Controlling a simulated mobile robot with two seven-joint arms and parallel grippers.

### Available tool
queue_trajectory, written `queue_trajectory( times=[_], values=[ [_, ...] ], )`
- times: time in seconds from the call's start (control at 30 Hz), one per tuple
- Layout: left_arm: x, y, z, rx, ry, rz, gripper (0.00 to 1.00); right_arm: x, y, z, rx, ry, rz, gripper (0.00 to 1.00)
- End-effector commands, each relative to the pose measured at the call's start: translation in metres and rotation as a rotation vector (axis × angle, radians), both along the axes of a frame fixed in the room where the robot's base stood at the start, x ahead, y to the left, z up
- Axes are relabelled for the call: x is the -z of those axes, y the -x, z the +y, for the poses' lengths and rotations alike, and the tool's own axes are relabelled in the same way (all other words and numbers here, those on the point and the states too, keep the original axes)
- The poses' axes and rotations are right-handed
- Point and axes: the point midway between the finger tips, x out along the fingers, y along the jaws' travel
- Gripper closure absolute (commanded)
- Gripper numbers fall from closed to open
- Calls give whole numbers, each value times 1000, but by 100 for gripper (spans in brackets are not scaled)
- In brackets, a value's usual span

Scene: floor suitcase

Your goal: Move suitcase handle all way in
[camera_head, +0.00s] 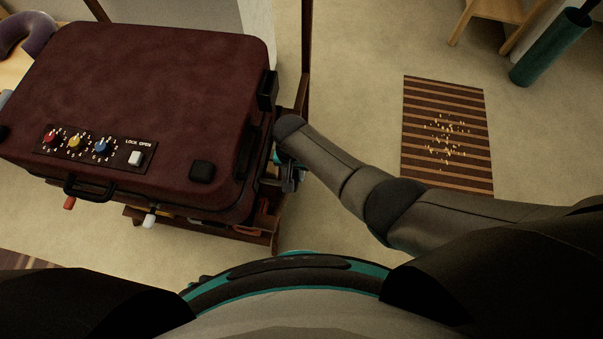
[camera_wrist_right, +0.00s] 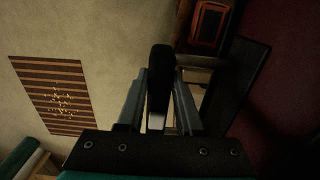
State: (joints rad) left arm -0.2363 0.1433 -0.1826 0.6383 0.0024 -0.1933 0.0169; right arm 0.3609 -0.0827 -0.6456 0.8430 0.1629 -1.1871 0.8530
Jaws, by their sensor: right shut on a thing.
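The dark red suitcase (camera_head: 150,80) lies flat on a wooden stand at the left of the head view. My right gripper (camera_head: 288,178) is at the suitcase's right side, near its front corner. In the right wrist view, the fingers of the right gripper (camera_wrist_right: 159,95) are shut on a black rounded bar, the suitcase handle (camera_wrist_right: 160,75), with a pale strip below it. The suitcase's red side (camera_wrist_right: 290,80) is at the right of that view. How far the handle stands out is hard to tell in the head view. My left gripper is not in view.
The wooden stand (camera_head: 262,238) is under the suitcase, with its posts close to my right gripper. A black carry handle (camera_head: 88,190) is on the suitcase's front. A striped mat (camera_head: 420,135) with crumbs lies on the floor to the right. The floor between is clear.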

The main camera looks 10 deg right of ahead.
Motion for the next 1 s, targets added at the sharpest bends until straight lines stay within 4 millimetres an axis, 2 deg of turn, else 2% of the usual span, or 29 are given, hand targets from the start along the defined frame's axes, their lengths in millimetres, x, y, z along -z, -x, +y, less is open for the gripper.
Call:
queue_trajectory(
  times=[0.43, 0.47, 0.5, 0.7, 1.0],
  values=[
    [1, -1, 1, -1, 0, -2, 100, 1, 0, 5, -1, -5, 1, 100],
    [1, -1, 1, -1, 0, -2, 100, 1, 0, 5, -1, -5, 1, 62],
    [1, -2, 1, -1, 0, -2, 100, 1, 0, 5, -1, -4, 1, 57],
    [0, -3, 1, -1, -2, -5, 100, 0, -1, 4, -1, -2, 0, 35],
    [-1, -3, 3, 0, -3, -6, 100, -2, -1, 4, 0, -1, 0, 35]
  ],
)
